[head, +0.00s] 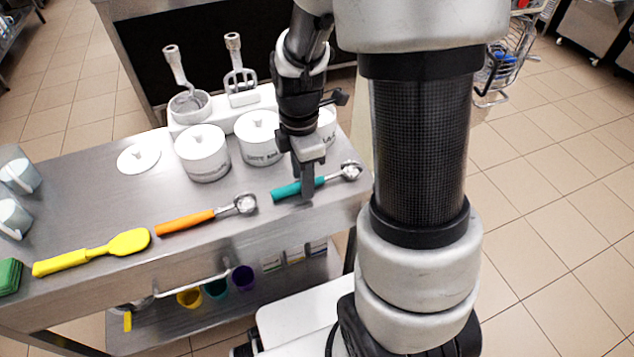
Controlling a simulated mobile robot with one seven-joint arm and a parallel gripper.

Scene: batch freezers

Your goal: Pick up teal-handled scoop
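The teal-handled scoop (287,190) lies on the steel table near its right front corner, its metal bowl (350,170) pointing right. My gripper (306,190) points down over the scoop's handle, towards the bowl end. One finger shows in front of the handle and hides part of it. The far finger is hidden, so I cannot tell how wide the gripper is or whether it grips the handle.
An orange-handled scoop (190,221) and a yellow spatula (100,252) lie to the left on the table (110,200). White lidded tubs (203,155) stand just behind my gripper. A white rack (217,118) holds two utensils behind them.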

